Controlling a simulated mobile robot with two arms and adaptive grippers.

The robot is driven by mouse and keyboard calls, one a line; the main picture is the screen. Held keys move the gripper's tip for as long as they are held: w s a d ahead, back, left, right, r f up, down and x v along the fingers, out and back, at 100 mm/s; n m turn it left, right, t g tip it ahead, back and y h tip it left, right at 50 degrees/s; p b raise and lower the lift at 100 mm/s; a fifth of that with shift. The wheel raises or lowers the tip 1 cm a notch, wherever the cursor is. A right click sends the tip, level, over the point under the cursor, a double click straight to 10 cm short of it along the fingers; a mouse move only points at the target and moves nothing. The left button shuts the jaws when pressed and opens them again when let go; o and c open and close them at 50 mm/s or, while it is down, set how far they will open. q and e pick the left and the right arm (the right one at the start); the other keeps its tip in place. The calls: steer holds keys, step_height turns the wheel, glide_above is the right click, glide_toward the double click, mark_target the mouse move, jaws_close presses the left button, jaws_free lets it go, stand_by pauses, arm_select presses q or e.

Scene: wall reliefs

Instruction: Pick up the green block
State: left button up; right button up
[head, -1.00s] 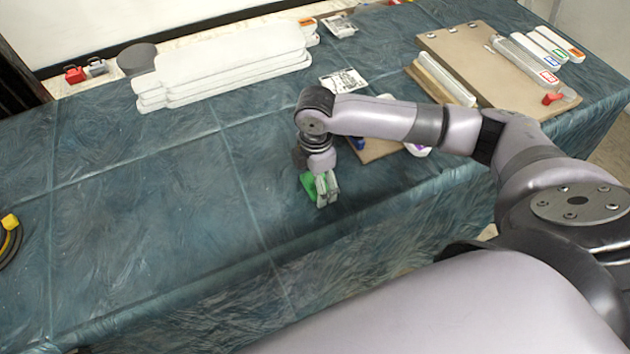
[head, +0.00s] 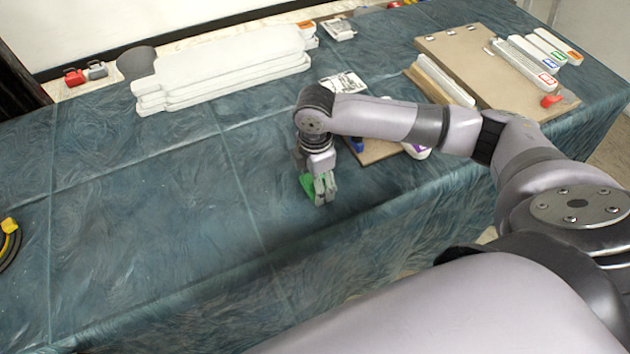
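The green block (head: 308,186) is on the blue-green cloth of the table (head: 150,220), near the middle of the head view. My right gripper (head: 324,199) points down at the block, its fingers covering the block's right side. The fingers look close together, but I cannot tell whether they are shut on the block or only in front of it. I also cannot tell whether the block touches the cloth. My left gripper is not in view.
White stacked panels (head: 225,68) lie at the back. A brown board (head: 490,70) with labelled white bars is at the back right. A smaller board (head: 372,152) with a blue item lies behind my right forearm.

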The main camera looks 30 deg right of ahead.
step_height(320, 180, up, 19)
steer(key=shift+r, duration=0.15)
stand_by(0.5)
steer(key=o, duration=0.5)
steer(key=c, duration=0.4)
